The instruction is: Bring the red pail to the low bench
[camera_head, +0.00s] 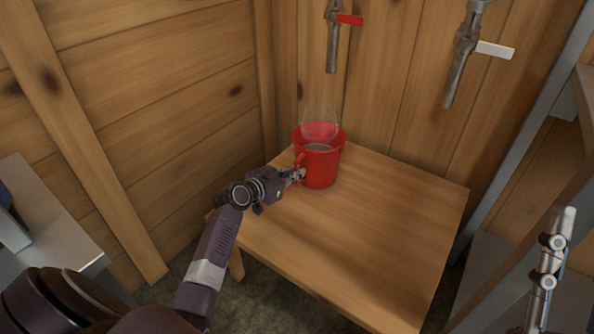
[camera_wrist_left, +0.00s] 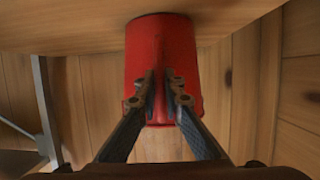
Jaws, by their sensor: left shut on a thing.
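The red pail (camera_head: 326,172) is upright at the back left corner of the low wooden bench (camera_head: 360,240), its base apparently on the top. Greyish contents show inside, with a faint pale haze above the rim. My left gripper (camera_head: 297,175) is shut on the handle at the pail's left side. In the left wrist view the picture is upside down: the red pail (camera_wrist_left: 188,60) has its base against the bench top (camera_wrist_left: 70,25), and the left gripper's fingers (camera_wrist_left: 166,95) close on the handle, mostly hiding it. My right gripper is not in view.
A tap with a red lever (camera_head: 349,19) hangs on the wall above the pail; one with a white lever (camera_head: 494,49) is to its right. Wooden walls close in behind. A metal pipe (camera_head: 550,265) stands at right. The bench's front and right are clear.

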